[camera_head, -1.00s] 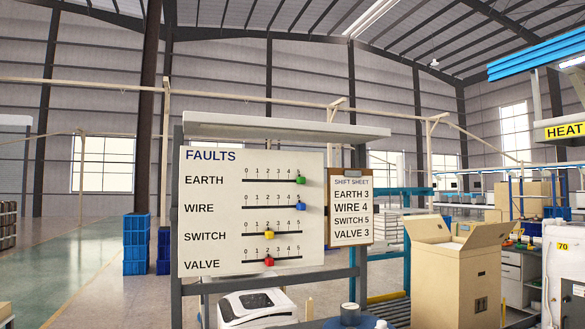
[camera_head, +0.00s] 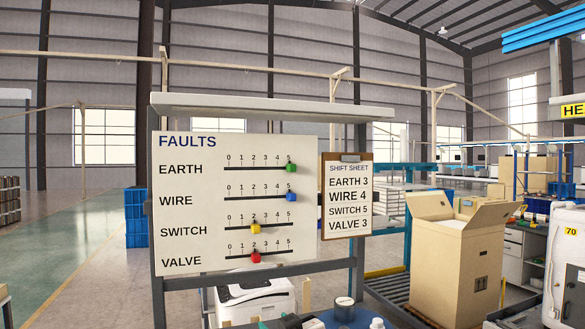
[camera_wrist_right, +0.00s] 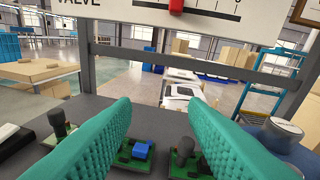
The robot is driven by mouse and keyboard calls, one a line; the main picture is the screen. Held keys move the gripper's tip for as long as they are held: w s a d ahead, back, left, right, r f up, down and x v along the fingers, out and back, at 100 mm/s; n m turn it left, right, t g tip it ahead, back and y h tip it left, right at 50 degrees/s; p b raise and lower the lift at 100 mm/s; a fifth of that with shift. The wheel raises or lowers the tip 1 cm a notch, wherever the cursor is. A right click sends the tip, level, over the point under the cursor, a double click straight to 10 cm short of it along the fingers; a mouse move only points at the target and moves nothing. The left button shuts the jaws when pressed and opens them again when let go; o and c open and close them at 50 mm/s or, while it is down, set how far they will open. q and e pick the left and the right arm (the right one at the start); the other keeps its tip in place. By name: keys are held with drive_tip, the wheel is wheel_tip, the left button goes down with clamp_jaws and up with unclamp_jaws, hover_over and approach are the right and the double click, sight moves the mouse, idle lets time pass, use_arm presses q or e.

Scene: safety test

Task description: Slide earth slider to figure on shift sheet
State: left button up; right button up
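The white FAULTS board (camera_head: 200,215) stands upright in the head view with several labelled slider tracks. The green earth slider (camera_head: 291,168) is at 5, the right end of its track. The blue wire slider (camera_head: 291,197) is at 5. The yellow switch slider (camera_head: 255,229) and the red valve slider (camera_head: 256,257) are at 2. The shift sheet (camera_head: 347,197) reads EARTH 3, WIRE 4, SWITCH 5, VALVE 3. My right gripper (camera_wrist_right: 162,112) is open, its teal fingers apart with nothing held, below the board. The red valve slider shows above it (camera_wrist_right: 176,6). My left gripper is out of view.
A grey frame (camera_head: 357,275) carries the board, with a shelf (camera_head: 270,105) above it. Below, a bench (camera_wrist_right: 90,112) holds small green boards with components (camera_wrist_right: 130,163) and a round metal-topped item (camera_wrist_right: 283,128). An open cardboard box (camera_head: 455,260) stands to the right.

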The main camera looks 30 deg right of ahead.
drive_tip(key=w+d+r+m+t+h, duration=0.1)
drive_tip(key=d+r+t, duration=0.15)
drive_tip(key=r, duration=0.55)
drive_tip(key=w+d+r+m+t+h, duration=0.1)
drive_tip(key=d+r, duration=0.2)
drive_tip(key=r, duration=0.5)
drive_tip(key=m+t+h, duration=0.1)
drive_tip(key=t, duration=0.2)
approach(293, 168)
drive_tip(key=shift+g, duration=0.35)
drive_tip(key=p+x, duration=0.3)
drive_tip(key=x, duration=0.1)
drive_tip(key=r+p+x, duration=0.1)
drive_tip(key=p+x, duration=0.3)
drive_tip(key=shift+r, duration=0.1)
drive_tip(key=shift+w+d+p, duration=0.1)
drive_tip(key=shift+w+p, duration=0.3)
drive_tip(key=shift+w, duration=0.15)
drive_tip(key=shift+s, duration=0.1)
clamp_jaws()
